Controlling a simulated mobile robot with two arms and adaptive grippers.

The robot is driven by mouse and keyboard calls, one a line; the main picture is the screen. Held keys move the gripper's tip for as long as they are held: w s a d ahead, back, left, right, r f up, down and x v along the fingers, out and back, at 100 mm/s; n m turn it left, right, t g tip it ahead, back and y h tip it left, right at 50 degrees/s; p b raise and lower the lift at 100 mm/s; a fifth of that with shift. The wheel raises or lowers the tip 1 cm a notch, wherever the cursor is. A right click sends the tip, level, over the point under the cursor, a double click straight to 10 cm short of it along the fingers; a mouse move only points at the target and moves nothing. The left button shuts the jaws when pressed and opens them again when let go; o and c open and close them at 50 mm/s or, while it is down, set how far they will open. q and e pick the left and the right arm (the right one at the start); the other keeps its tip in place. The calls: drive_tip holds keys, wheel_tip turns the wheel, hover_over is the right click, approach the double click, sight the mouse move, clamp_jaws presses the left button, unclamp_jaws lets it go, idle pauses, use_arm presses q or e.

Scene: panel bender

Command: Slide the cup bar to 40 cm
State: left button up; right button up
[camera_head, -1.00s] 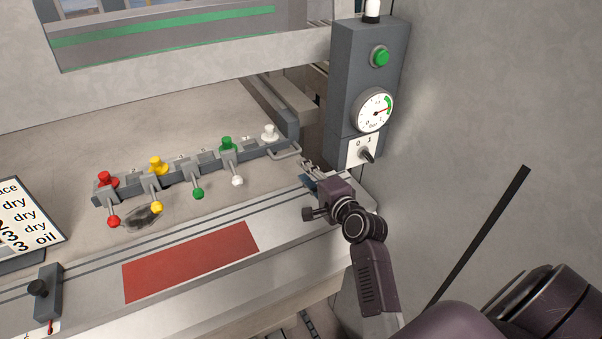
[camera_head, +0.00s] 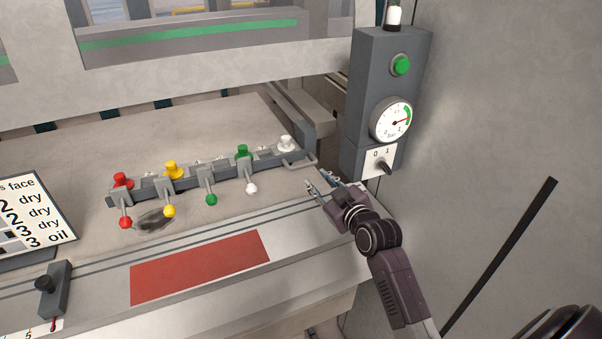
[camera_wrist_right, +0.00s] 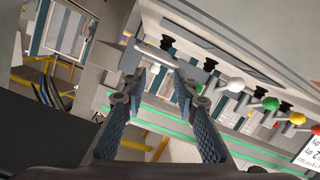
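The cup bar (camera_head: 190,180) is a grey rail on the pale table, carrying red, yellow, green and white cups with coloured ball levers. A metal loop handle (camera_head: 309,161) is at its right end. My right gripper (camera_head: 322,182) is just in front of the handle, fingers pointing toward it. In the right wrist view, my right gripper (camera_wrist_right: 158,84) is open and empty, with the handle (camera_wrist_right: 158,54) just beyond the fingertips, apparently not touching. My left gripper is not in view.
A dark clamp with a knob (camera_head: 48,288) sits on the front rail at left, by a partly visible scale. A red plate (camera_head: 200,266) lies along the front. A control box (camera_head: 362,95) with gauge and 0/1 switch stands right of the handle. A sign (camera_head: 32,218) is at left.

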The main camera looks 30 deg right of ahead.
sight(302, 167)
drive_tip(key=n, duration=0.4)
drive_tip(key=shift+f+n+b, duration=0.2)
drive_tip(key=shift+n+b, duration=0.1)
drive_tip(key=n, duration=0.3)
drive_tip(key=shift+n, duration=0.3)
drive_tip(key=n, duration=0.3)
drive_tip(key=shift+f+n+b, duration=0.1)
drive_tip(key=shift+n+b, duration=0.3)
drive_tip(key=shift+w+n, duration=0.15)
drive_tip(key=shift+n, duration=0.35)
drive_tip(key=shift+w+f+n, duration=0.2)
drive_tip(key=shift+w+n, duration=0.1)
drive_tip(key=shift+w, duration=0.6)
drive_tip(key=shift+w+d+r, duration=0.1)
drive_tip(key=shift+w, duration=0.4)
use_arm(q)
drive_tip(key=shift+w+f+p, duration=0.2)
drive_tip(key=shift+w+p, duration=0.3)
drive_tip(key=shift+p, duration=0.15)
use_arm(e)
drive_tip(key=shift+x, duration=3.2)
